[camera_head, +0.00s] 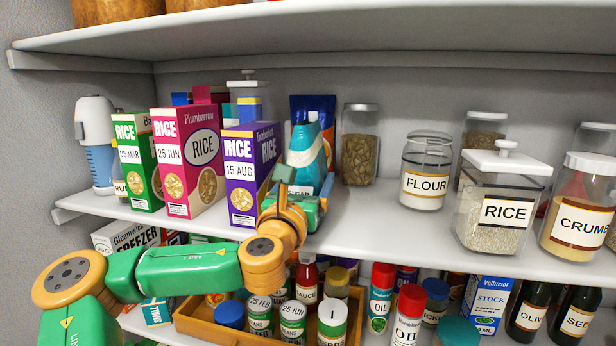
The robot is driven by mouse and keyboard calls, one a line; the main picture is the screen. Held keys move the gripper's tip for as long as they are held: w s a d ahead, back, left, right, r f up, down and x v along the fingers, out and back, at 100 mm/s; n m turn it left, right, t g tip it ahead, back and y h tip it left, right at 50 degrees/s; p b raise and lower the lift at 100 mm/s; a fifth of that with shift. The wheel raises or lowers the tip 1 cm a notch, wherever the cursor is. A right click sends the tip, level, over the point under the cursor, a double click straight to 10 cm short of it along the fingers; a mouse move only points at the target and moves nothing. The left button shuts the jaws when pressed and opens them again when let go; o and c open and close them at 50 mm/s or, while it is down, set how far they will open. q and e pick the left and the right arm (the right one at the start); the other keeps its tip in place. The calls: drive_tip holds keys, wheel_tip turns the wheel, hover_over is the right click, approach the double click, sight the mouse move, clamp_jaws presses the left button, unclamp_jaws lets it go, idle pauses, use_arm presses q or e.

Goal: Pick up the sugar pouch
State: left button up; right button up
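A teal pouch (306,150) with a pale band stands on the middle shelf, just right of the purple rice box. Its label is mostly covered, with only its last letters showing, so I cannot read the whole word. My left gripper (296,192) is in front of the pouch's lower part and hides it. The fingers point away from the camera and overlap the pouch in view. I cannot tell whether they touch it or how far apart they are. My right gripper is not in view.
Green, pink and purple rice boxes (190,160) stand close on the left. A dark blue packet (313,105) is behind the pouch. A jar of seeds (359,145) and a flour jar (425,172) stand to the right, with bare shelf (375,220) in front. An upper shelf (400,28) overhangs.

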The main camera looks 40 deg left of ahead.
use_arm(q)
drive_tip(key=c, duration=1.1)
